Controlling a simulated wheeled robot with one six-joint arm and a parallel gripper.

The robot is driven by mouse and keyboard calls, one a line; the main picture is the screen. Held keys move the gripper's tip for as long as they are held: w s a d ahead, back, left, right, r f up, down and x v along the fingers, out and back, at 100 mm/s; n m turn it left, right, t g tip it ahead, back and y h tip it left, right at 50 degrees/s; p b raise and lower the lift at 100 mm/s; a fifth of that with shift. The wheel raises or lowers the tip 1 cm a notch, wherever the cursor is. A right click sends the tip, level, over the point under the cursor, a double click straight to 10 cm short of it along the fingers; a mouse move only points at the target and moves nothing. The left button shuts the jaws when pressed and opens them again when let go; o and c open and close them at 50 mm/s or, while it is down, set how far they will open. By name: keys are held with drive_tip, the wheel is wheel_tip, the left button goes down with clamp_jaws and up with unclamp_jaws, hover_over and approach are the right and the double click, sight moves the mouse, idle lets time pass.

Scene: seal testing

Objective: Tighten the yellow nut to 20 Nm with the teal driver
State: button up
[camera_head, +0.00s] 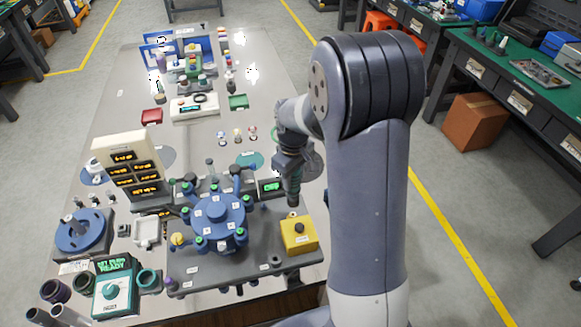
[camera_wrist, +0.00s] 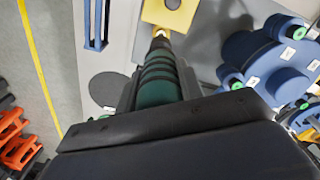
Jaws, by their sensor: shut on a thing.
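My gripper (camera_head: 290,172) is shut on the dark teal driver (camera_wrist: 158,88), which points down in the head view. In the wrist view the driver runs away from the dark jaws, and its gold-coloured tip lies close to a yellow box in the picture; I cannot tell whether they touch. The yellow nut (camera_head: 178,239) appears as a small yellow piece at the left of the blue hub fixture (camera_head: 217,217). My gripper is well to the right of it.
A yellow box with a black button (camera_head: 299,236) stands just below the driver, and shows in the wrist view (camera_wrist: 180,14). A display tower (camera_head: 129,172) rises at left. A teal dial unit (camera_head: 114,287) reads READY. Round fixture arms and posts crowd the hub.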

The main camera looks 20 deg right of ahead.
sight(293, 193)
drive_tip(key=shift+f+b, duration=1.7)
drive_tip(key=shift+f, duration=0.7)
drive_tip(key=shift+s+f+b, duration=0.1)
drive_tip(key=shift+f+b, duration=0.9)
drive_tip(key=shift+f, duration=0.2)
idle(1.4)
drive_tip(key=shift+r+p, duration=1.85)
drive_tip(key=shift+r, duration=0.7)
